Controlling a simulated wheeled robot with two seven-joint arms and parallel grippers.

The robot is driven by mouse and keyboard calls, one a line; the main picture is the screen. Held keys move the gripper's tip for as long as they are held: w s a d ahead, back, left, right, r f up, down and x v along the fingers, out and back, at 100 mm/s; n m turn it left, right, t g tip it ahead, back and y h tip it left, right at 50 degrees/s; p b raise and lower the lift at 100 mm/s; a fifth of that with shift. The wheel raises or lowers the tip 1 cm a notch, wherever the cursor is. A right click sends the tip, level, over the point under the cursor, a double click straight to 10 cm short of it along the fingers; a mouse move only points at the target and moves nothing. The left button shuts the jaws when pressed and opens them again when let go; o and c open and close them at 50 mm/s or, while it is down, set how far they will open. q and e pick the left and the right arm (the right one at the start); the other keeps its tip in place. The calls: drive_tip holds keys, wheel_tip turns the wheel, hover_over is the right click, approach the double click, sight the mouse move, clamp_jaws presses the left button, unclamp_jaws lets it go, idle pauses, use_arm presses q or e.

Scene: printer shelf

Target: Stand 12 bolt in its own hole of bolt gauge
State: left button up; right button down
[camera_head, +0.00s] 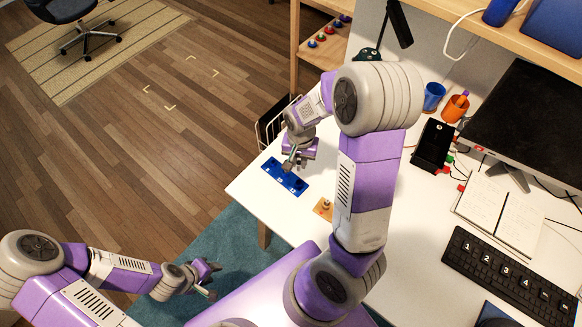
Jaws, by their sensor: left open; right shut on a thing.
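The blue bolt gauge (272,172) lies on the white desk near its left corner, with small pale marks on top. My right gripper (291,164) is directly above the gauge, pointing down, and shut on a small bolt. The bolt is mostly hidden by the fingers, its number cannot be read, and I cannot tell whether it touches the gauge. A small orange-tan block (319,210) with a metallic piece on it sits to the right, partly hidden by my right arm. My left gripper (211,281) is open and empty, off the desk at lower left.
A black wire rack (264,134) stands by the desk's far left edge. The desk left of the gauge is clear.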

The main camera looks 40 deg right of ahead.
drive_tip(key=shift+s+f+b, duration=0.2)
drive_tip(key=shift+f+b, duration=1.05)
drive_tip(key=shift+f, duration=3.5)
drive_tip(key=shift+f, duration=0.1)
drive_tip(key=c, duration=1.5)
unclamp_jaws()
drive_tip(key=shift+f, duration=0.1)
drive_tip(key=o, duration=0.5)
drive_tip(key=shift+c, duration=0.2)
wheel_tip(320, 180, up, 12)
drive_tip(key=p, duration=0.3)
drive_tip(key=shift+r, duration=0.25)
